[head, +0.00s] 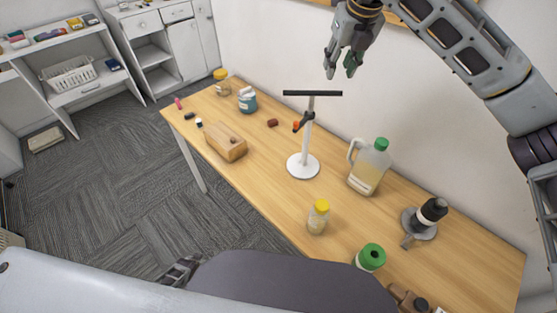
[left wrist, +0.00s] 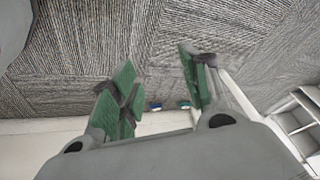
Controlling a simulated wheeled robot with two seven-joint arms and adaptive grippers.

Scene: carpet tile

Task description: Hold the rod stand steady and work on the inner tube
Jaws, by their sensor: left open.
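The rod stand (head: 303,166) is upright near the middle of the wooden table, with a round white base. Its inner tube (head: 311,103) is the short grey upper length, topped by a black crossbar (head: 312,93). A dark clamp with an orange knob sits on the rod below it. My right gripper (head: 339,72) is above and behind the stand, open, empty and apart from it. My left gripper (head: 183,269) is low at the table's near side, partly hidden by my own arm; the left wrist view shows its green-padded fingers (left wrist: 152,78) apart, with carpet beyond.
Around the stand are a wooden block (head: 226,141), a jug with green cap (head: 370,167), a yellow-lidded jar (head: 318,216), a green-lidded container (head: 370,257) and a black-topped item on a grey base (head: 428,218). A wall runs behind. White shelves (head: 70,70) stand far left.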

